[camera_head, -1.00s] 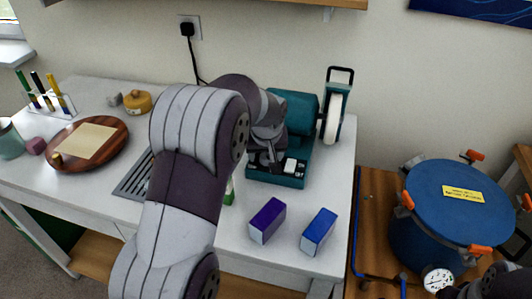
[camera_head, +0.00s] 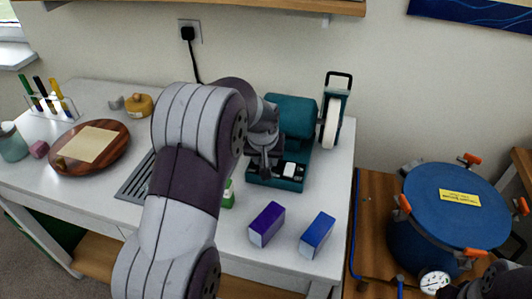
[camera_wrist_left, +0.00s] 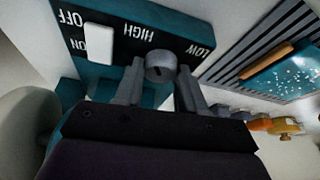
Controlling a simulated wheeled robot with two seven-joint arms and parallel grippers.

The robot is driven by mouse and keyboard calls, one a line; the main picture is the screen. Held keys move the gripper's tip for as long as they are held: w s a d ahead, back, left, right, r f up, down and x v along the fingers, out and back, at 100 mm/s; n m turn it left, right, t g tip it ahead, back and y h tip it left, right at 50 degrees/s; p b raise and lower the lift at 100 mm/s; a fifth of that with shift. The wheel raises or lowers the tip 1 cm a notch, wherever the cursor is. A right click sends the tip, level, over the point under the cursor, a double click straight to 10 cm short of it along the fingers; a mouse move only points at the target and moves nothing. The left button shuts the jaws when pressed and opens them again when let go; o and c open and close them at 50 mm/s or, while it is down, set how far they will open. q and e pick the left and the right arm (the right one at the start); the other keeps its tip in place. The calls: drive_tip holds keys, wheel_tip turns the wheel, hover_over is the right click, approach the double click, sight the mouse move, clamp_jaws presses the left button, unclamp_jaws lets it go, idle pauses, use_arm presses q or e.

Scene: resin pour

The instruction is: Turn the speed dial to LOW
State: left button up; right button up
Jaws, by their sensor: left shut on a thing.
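The teal machine (camera_head: 291,115) stands at the back right of the white table, with a white wheel (camera_head: 331,122) at its right. Its front panel, labelled OFF, ON, HIGH and LOW, shows in the left wrist view (camera_wrist_left: 112,35). The grey speed dial (camera_wrist_left: 160,64) sits below HIGH, with LOW to its right; a short dark mark is on its face, but I cannot tell which setting it points to. My left gripper (camera_wrist_left: 160,82) is shut on the dial, one finger on each side. The white rocker switch (camera_wrist_left: 99,51) is left of the dial.
A purple box (camera_head: 266,224) and a blue box (camera_head: 317,235) stand in front of the machine. A green-based item (camera_head: 228,195) is close beside my left arm. A slotted grille (camera_head: 136,178) lies left of the arm. A blue lidded pot (camera_head: 455,205) is at right.

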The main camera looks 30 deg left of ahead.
use_arm(q)
drive_tip(key=shift+r+m+h+p, duration=0.15)
drive_tip(key=shift+m+h+p, duration=0.2)
drive_tip(key=shift+m, duration=0.55)
drive_tip(key=shift+a+m+t, duration=0.1)
drive_tip(key=shift+m+t, duration=0.2)
drive_tip(key=shift+m, duration=0.2)
drive_tip(key=m+h+b, duration=0.1)
drive_tip(key=m+b, duration=0.1)
drive_tip(key=m+h+b, duration=0.1)
drive_tip(key=m+b, duration=0.1)
drive_tip(key=shift+a+f, duration=0.1)
drive_tip(key=shift+f, duration=0.3)
drive_tip(key=m+h+b, duration=0.1)
drive_tip(key=m, duration=0.2)
drive_tip(key=shift+r+b, duration=0.2)
drive_tip(key=shift+b, duration=0.15)
drive_tip(key=shift+a+m, duration=0.1)
drive_tip(key=shift+m, duration=0.4)
drive_tip(key=shift+w+r+m+g+h+p, duration=0.1)
drive_tip(key=shift+r+m+g+h+p, duration=0.1)
drive_tip(key=shift+m+g+h+p, duration=0.3)
drive_tip(key=shift+f+m+g+p, duration=0.1)
drive_tip(key=shift+m+g+p, duration=0.3)
drive_tip(key=shift+m+p, duration=0.55)
drive_tip(key=shift+m, duration=0.35)
